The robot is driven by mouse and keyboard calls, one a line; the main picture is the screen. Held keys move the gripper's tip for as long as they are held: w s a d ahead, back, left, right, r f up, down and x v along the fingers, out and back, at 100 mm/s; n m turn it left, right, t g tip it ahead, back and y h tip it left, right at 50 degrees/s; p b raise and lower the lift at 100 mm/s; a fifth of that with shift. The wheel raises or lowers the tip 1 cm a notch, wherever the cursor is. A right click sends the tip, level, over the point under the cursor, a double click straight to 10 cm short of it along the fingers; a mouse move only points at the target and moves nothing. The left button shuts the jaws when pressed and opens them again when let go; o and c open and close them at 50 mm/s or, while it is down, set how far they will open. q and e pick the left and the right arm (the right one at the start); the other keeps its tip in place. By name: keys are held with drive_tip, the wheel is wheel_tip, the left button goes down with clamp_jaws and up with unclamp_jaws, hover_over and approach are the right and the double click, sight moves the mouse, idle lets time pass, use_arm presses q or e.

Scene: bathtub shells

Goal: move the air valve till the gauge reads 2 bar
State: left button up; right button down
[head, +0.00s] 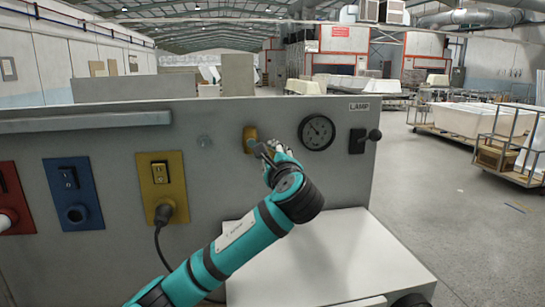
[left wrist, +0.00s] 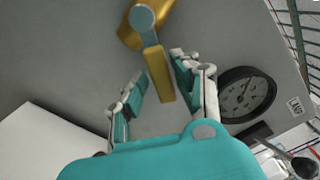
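The air valve (head: 249,137) is a brass-yellow fitting on the grey panel, left of the gauge. In the left wrist view its yellow lever (left wrist: 159,74) hangs from a grey round pivot (left wrist: 142,18). My left gripper (head: 269,153) is at the valve. In the left wrist view its fingers (left wrist: 158,70) are open, one on each side of the lever, with gaps visible. The round black gauge (head: 317,132) also shows in the left wrist view (left wrist: 246,94). Its needle leans to the upper left in the head view; the numbers are too small to read. My right gripper is not in view.
A black lamp switch (head: 365,140) sits right of the gauge under a LAMP label (head: 359,106). Red, blue (head: 74,193) and yellow (head: 163,185) socket plates are at left. A white surface (head: 310,260) juts out below the panel.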

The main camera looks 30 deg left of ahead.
use_arm(q)
drive_tip(key=shift+o, duration=0.8)
drive_tip(key=shift+r, duration=0.1)
drive_tip(key=v, duration=1.2)
